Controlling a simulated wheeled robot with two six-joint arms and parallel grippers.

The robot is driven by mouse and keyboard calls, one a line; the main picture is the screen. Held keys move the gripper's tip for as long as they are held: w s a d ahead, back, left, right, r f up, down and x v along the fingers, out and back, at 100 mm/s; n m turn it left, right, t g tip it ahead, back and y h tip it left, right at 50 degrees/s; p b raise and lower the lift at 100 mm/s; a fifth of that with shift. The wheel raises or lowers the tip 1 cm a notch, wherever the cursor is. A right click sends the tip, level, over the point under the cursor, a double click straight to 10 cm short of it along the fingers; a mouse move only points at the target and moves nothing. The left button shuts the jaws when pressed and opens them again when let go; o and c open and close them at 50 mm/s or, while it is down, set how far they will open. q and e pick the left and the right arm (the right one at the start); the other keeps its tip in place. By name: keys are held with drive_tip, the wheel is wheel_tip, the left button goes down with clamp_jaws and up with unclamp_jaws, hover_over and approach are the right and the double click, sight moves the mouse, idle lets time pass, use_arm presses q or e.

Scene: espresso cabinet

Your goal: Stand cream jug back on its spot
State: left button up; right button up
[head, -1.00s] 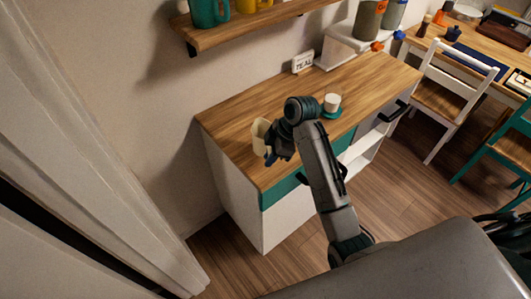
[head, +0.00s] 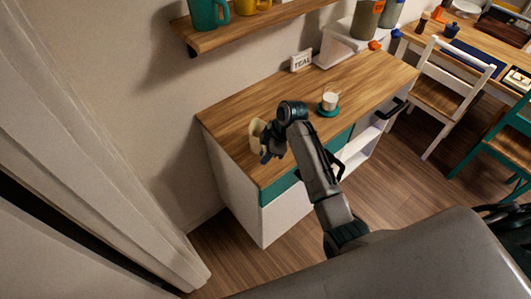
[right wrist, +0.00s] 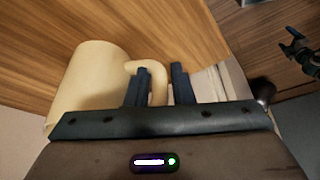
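The cream jug (head: 257,132) is at the left part of the wooden cabinet top, looking tilted in the head view. My right gripper (head: 267,152) is at its near side. In the right wrist view the jug (right wrist: 90,80) fills the left, and its curved handle (right wrist: 158,80) lies between the two fingers of my right gripper (right wrist: 160,88). The fingers look closed on the handle. The gripper and arm hide part of the jug in the head view, and whether its base touches the top cannot be told. My left gripper is not in view.
The cabinet top (head: 240,112) is mostly clear. A white cup (head: 330,99) stands on a teal coaster (head: 327,111) right of my arm. A small sign (head: 301,61) stands at the back by the wall. A shelf (head: 250,29) with mugs hangs above.

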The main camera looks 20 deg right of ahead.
drive_tip(key=shift+o, duration=1.1)
drive_tip(key=b+v, duration=0.1)
drive_tip(key=v, duration=1.1)
drive_tip(key=shift+r, duration=0.15)
drive_tip(key=shift+w, duration=0.1)
